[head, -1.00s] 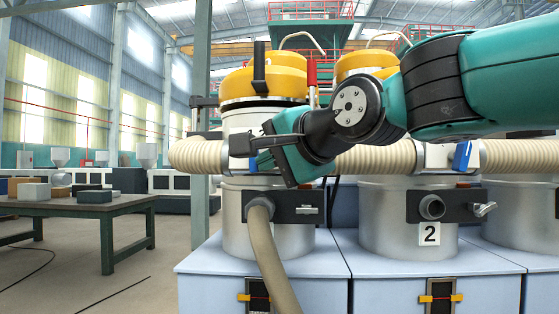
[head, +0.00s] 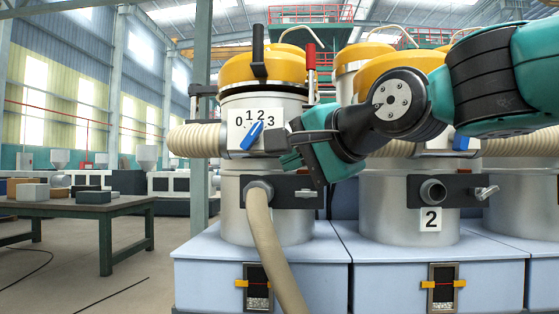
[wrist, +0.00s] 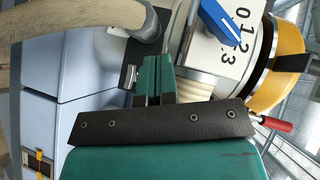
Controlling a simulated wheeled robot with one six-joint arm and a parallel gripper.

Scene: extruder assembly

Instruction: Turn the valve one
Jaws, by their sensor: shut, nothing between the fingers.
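The valve on the left machine is a blue handle (head: 252,135) on a white dial plate marked 0, 1, 2, 3. The handle is tilted, its upper end up and to the right, close to the 2. In the wrist view the blue handle (wrist: 219,22) lies beyond my fingers, up and to the right, apart from them. My gripper (head: 284,160) is to the right of and a little below the dial in the head view. Its teal fingers (wrist: 152,65) are together with nothing between them.
A beige hose (head: 262,225) hangs from the outlet below the dial. A ribbed pipe (head: 195,139) joins the machine at left. A red-handled lever (head: 310,62) stands beside the yellow lid (head: 240,68). A second machine marked 2 (head: 431,219) stands to the right.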

